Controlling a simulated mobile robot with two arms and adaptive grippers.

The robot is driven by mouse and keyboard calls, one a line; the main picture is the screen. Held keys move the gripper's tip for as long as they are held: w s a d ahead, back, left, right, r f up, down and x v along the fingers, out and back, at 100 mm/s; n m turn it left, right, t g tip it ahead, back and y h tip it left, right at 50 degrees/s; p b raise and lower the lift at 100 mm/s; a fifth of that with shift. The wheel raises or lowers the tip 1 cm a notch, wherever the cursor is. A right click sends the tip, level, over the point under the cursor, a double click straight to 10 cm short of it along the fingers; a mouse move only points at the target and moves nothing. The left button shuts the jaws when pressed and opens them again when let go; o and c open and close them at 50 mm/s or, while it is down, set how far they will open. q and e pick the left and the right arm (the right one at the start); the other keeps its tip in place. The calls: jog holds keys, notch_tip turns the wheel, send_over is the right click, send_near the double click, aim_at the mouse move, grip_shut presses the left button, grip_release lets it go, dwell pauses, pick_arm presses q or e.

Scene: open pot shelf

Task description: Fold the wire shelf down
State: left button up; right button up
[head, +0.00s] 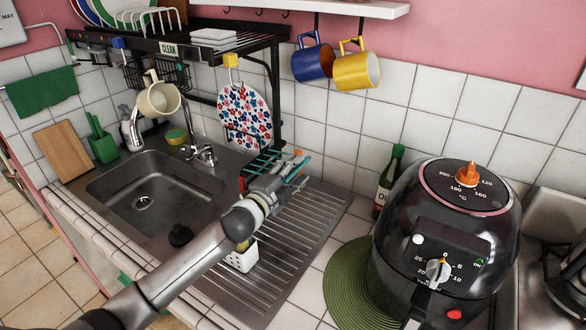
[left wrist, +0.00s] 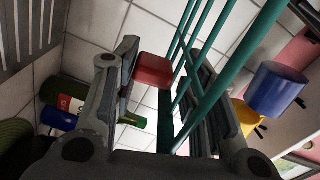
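The wire shelf (head: 262,162) is a small rack of teal wires below the flowered oven mitt, over the back of the drainboard. It looks close to level, but my gripper partly covers it. In the left wrist view its teal wires (left wrist: 233,70) run diagonally past my fingers, with a red block (left wrist: 153,70) at the near end. My left gripper (head: 296,178) is at the shelf's right side. In the wrist view the left gripper's fingers (left wrist: 160,100) are spread, with the red block and a teal bar between them; contact is unclear. My right gripper is out of view.
A black air fryer (head: 445,240) stands at right on a green round mat (head: 340,285), with a green bottle (head: 388,180) behind it. The sink (head: 150,190) is at left. Mugs (head: 357,70) hang above.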

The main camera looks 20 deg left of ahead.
pick_arm(q)
jog(key=shift+r, duration=0.25)
jog(key=s, duration=0.4)
jog(key=s+a, duration=0.1)
jog(key=s, duration=0.6)
jog(key=shift+s+a, duration=0.35)
jog(key=shift+s, duration=0.05)
